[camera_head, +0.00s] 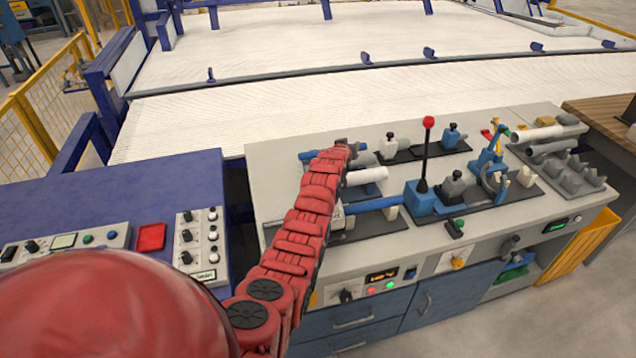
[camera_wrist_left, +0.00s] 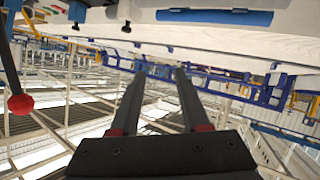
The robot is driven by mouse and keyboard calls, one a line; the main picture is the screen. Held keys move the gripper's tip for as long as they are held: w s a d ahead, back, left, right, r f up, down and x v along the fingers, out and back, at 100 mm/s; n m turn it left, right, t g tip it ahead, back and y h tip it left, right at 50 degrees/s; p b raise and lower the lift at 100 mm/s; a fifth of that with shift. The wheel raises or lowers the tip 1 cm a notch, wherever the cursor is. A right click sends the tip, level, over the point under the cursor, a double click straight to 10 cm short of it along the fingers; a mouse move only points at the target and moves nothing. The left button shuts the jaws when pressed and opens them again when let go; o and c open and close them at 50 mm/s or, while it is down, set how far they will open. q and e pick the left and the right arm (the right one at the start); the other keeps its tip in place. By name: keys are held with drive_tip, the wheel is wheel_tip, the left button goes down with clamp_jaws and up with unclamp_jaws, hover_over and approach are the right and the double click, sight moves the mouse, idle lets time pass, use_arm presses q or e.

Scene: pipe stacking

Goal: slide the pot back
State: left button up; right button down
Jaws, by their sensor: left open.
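I see nothing that I can clearly make out as a pot. On the left of the grey workbench (camera_head: 275,165), a white pipe (camera_head: 366,176) and a blue pipe (camera_head: 372,204) lie in fixtures, partly behind my red left arm. My left gripper is at the far end of that arm, over the bench's back left, mostly hidden by the arm in the head view. In the wrist view its two fingers (camera_wrist_left: 160,75) are apart with nothing between them. A blue pipe (camera_wrist_left: 215,17) shows above them in that picture. My right gripper is in neither view.
A black lever with a red knob (camera_head: 428,122) stands upright mid-bench; the knob also shows in the wrist view (camera_wrist_left: 20,104). A blue clamp (camera_head: 488,160) and a pipe rack (camera_head: 572,172) stand to the right. A blue control desk (camera_head: 110,195) is at left.

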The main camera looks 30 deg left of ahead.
use_arm(q)
drive_tip(key=s+a+r+n+g+h, duration=0.1)
drive_tip(key=s+r+n+g+h, duration=0.15)
drive_tip(key=s+r+g, duration=0.6)
drive_tip(key=s+a+r+n+g+h, duration=0.1)
drive_tip(key=s+r+g+h, duration=0.3)
drive_tip(key=s, duration=0.8)
drive_tip(key=shift+m+t+y, duration=0.25)
drive_tip(key=shift+t+y, duration=0.3)
drive_tip(key=shift+t, duration=0.1)
drive_tip(key=w+f, duration=0.1)
drive_tip(key=f, duration=0.3)
drive_tip(key=d+f, duration=0.1)
drive_tip(key=f, duration=0.4)
drive_tip(key=w+f, duration=0.1)
drive_tip(key=f, duration=0.4)
drive_tip(key=shift+w+d+b, duration=0.3)
drive_tip(key=shift+w, duration=0.05)
drive_tip(key=shift+w+d+f, duration=0.2)
drive_tip(key=shift+f, duration=0.6)
clamp_jaws()
drive_tip(key=shift+r, duration=0.1)
